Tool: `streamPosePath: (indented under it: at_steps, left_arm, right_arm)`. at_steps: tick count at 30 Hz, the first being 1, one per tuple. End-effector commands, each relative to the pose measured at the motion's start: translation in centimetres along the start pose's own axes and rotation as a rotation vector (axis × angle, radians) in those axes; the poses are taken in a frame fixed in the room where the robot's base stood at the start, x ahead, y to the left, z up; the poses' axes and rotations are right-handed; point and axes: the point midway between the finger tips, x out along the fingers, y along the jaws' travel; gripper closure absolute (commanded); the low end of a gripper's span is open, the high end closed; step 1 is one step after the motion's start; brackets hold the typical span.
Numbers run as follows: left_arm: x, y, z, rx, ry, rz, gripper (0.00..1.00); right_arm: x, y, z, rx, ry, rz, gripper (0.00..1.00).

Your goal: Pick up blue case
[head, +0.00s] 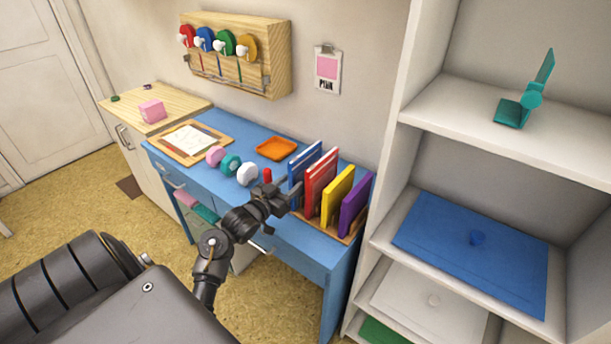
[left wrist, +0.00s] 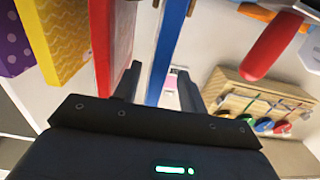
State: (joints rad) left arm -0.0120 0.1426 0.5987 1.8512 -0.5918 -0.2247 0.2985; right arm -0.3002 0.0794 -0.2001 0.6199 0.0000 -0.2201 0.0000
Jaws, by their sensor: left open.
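The blue case (head: 304,163) stands upright at the left end of a row of cases on the blue desk. In the left wrist view the blue case (left wrist: 168,48) is seen edge-on, lined up with the gap between my fingers. My left gripper (head: 285,196) is open and empty at the near side of the blue case, its fingers pointing at the row. In the left wrist view the two dark fingers of the left gripper (left wrist: 160,88) are apart. I cannot tell how far the case reaches between them. My right gripper is not in view.
A red case (head: 319,178), yellow case (head: 337,194) and purple case (head: 355,207) stand close to the right. A red upright object (head: 267,175) and white round object (head: 247,174) are left of the gripper. An orange tray (head: 276,148) lies behind. A shelf (head: 500,140) stands right.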

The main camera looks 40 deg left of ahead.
Motion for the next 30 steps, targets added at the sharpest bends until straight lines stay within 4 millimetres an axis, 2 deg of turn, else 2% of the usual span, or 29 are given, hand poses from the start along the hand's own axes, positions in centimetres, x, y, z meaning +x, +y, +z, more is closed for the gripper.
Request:
streamPosePath:
  at_steps: [8, 15, 18, 26, 30]
  left_arm:
    - [1.1, 0.1, -0.1, -0.001, 0.0, 0.001, 0.58]
    - [4.6, 0.3, -0.1, -0.002, 0.0, 0.0, 0.58]
    - [5.5, 0.3, 0.0, -0.001, -0.001, -0.001, 0.58]
    - [5.7, 0.3, 0.1, 0.001, -0.001, 0.0, 0.58]
    - [5.7, 0.3, 0.1, 0.001, -0.001, 0.0, 0.75]
  right_arm:
    - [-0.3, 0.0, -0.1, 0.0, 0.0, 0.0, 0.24]
    - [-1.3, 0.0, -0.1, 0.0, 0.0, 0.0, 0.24]
    - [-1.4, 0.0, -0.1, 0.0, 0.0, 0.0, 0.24]
    - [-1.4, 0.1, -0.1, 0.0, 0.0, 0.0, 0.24]
    - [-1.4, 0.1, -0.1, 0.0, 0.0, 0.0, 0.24]
